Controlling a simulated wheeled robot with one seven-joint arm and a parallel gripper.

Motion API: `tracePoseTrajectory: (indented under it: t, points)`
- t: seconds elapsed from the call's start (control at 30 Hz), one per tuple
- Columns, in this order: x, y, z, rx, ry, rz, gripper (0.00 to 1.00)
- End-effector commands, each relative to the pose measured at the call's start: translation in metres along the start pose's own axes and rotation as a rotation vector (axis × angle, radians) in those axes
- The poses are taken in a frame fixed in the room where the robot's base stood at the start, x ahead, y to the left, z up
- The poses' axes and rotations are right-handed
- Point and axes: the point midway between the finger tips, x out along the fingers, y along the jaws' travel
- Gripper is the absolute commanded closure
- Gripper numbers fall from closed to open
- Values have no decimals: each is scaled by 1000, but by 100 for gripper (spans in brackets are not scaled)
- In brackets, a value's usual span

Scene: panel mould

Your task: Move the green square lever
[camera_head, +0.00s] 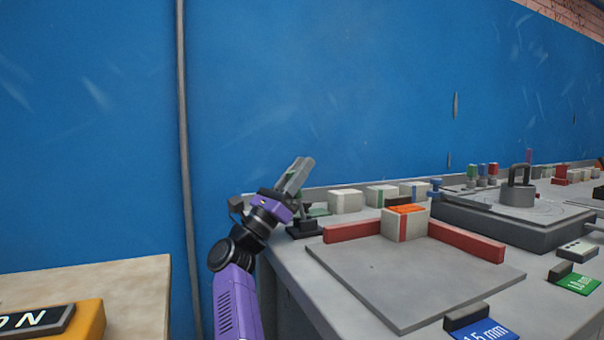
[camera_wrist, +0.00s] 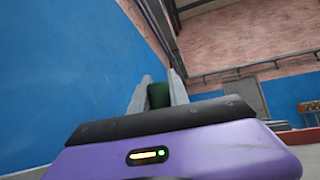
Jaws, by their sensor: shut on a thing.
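My gripper (camera_head: 301,165) is at the far left end of the grey bench, pointing up beside the blue wall. In the wrist view, my gripper (camera_wrist: 160,84) is shut on a dark green piece (camera_wrist: 159,96) that sits between its two grey fingers. This looks like the green lever, but its square shape cannot be made out. In the head view only a sliver of green shows at the fingers. A dark base block (camera_head: 304,229) stands just below my gripper. The lever's lower part and its mount are hidden by my gripper and wrist.
A grey plate with red bars (camera_head: 410,285) and an orange-topped block (camera_head: 404,222) lies right of my arm. Pale blocks (camera_head: 345,200) line the back. A grey unit with a black handle (camera_head: 519,174) stands further right. A wooden surface (camera_head: 120,285) is at left.

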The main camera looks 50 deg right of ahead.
Motion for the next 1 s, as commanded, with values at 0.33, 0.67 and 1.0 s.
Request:
tracePoseTrajectory:
  t: [0.33,0.67,1.0]
  points:
    - [0,1,3,2,-3,3,63]
    - [0,0,1,1,-1,1,57]
    - [32,-3,33,3,0,-3,57]
